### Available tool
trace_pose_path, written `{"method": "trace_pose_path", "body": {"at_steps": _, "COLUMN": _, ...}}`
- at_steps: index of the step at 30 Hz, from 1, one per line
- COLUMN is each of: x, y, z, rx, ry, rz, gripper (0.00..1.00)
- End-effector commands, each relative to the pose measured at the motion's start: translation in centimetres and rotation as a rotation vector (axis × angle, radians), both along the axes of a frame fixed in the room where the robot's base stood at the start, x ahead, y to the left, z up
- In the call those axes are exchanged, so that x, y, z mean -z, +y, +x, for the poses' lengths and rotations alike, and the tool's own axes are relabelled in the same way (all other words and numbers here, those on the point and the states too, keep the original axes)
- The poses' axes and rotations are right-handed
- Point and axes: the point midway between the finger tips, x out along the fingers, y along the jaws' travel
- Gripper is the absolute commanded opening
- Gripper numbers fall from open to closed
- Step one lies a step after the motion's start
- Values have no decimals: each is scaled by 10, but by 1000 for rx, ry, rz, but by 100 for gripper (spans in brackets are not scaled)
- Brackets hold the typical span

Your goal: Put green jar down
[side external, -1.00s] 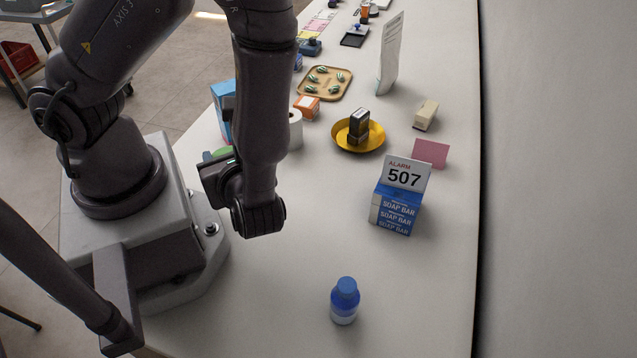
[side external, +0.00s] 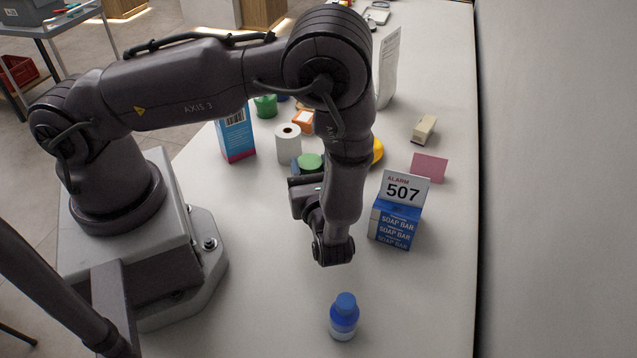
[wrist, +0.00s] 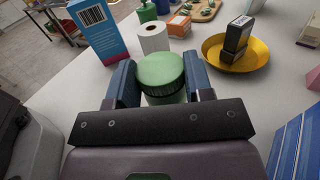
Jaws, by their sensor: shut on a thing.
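The green jar (wrist: 161,73) has a round green lid and sits between the two blue fingers of my gripper (wrist: 163,84) in the wrist view. My gripper is shut on it. In the side external view only the jar's green lid (side external: 311,161) shows behind my wrist. The fingers are mostly hidden there, and I cannot tell whether the jar's base touches the counter.
A white roll (side external: 288,144) and a blue box (side external: 236,135) stand behind the jar. A yellow plate (wrist: 237,60) holding a dark stamp-like block (wrist: 236,38) is beyond it. A soap bar box (side external: 397,224) is to the right. A blue bottle (side external: 344,318) stands in front.

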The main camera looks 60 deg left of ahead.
Motion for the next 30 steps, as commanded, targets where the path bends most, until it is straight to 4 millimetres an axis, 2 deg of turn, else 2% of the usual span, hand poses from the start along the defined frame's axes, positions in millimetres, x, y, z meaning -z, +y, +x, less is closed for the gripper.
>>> {"method": "trace_pose_path", "body": {"at_steps": 7, "x": 19, "y": 1, "z": 15, "rx": -2, "ry": -1, "rz": 1, "gripper": 20}}
{"method": "trace_pose_path", "body": {"at_steps": 13, "x": 45, "y": 1, "z": 15, "rx": -1, "ry": 1, "rz": 1, "gripper": 20}}
{"method": "trace_pose_path", "body": {"at_steps": 25, "x": 51, "y": 0, "z": 15, "rx": -1, "ry": -1, "rz": 0, "gripper": 20}}
{"method": "trace_pose_path", "body": {"at_steps": 26, "x": 51, "y": 0, "z": 15, "rx": -1, "ry": -1, "rz": -1, "gripper": 49}}
{"method": "trace_pose_path", "body": {"at_steps": 29, "x": 51, "y": 0, "z": 15, "rx": -1, "ry": -1, "rz": -1, "gripper": 72}}
{"method": "trace_pose_path", "body": {"at_steps": 30, "x": 51, "y": 0, "z": 15, "rx": -1, "ry": -1, "rz": -1, "gripper": 73}}
